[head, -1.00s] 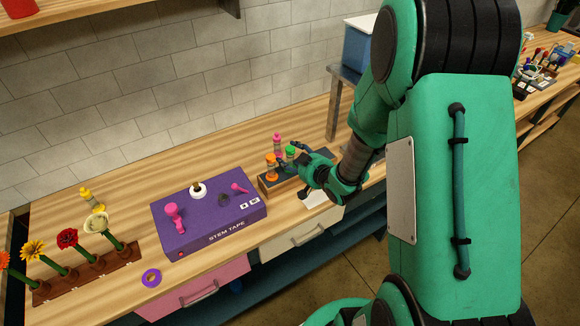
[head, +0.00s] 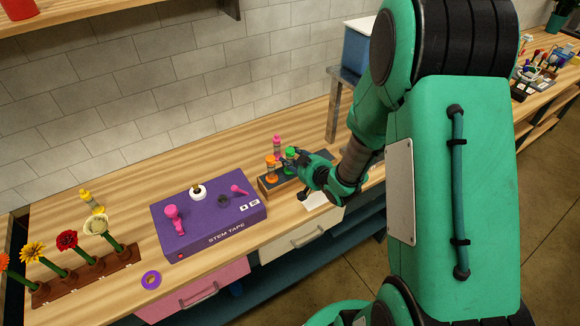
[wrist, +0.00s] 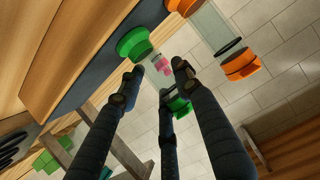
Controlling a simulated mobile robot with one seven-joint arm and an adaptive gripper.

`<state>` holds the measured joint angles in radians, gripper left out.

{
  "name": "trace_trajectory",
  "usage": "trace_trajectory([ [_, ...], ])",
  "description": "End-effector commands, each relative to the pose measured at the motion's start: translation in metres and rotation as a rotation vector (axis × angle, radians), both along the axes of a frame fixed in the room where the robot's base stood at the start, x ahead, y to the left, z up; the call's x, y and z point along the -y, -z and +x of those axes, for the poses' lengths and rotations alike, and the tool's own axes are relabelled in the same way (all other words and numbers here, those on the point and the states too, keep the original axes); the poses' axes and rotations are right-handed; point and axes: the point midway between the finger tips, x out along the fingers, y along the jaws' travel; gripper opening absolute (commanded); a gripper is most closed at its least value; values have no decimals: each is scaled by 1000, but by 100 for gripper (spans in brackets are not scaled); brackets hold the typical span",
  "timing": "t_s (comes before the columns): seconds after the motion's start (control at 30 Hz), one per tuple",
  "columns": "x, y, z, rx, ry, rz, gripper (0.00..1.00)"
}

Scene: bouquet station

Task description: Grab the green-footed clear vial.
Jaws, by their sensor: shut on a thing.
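The green-footed clear vial (head: 290,153) stands upright at the rack (head: 266,189) on the bench, with a green end showing in the head view. In the wrist view one green end (wrist: 133,43) is near the dark rack surface, and the other shows past my fingers. My gripper (wrist: 157,80) has its dark fingers closed around the vial's clear middle. The gripper also shows in the head view (head: 296,163), at the vial's right side. The fingers hide part of the glass.
An orange-ended clear vial (head: 271,168) stands close on the left, and a pink-ended one (head: 277,146) behind. A purple stem tape box (head: 228,222) lies further left. Flowers stand in a brown holder (head: 85,276) at the far left. Bare bench lies behind the box.

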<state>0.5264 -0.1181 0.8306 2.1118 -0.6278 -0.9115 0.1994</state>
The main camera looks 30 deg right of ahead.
Motion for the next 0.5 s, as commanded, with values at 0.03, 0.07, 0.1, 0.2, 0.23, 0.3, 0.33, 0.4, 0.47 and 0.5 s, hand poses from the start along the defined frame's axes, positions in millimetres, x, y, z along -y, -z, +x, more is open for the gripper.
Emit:
trace_trajectory([
  [0.03,0,-1,0,1,0,0,0],
  [0.07,0,-1,0,1,0,0,0],
  [0.1,0,-1,0,1,0,0,0],
  [0.2,0,-2,0,1,0,-1,0],
  [0.23,0,-3,0,1,0,-1,0],
  [0.3,0,-6,0,1,0,-1,0],
  [0.33,0,-8,0,1,0,-1,0],
  [0.4,0,-13,0,1,0,-1,0],
  [0.47,0,-20,0,2,1,-1,0],
  [0.5,0,-25,0,3,1,-1,0],
])
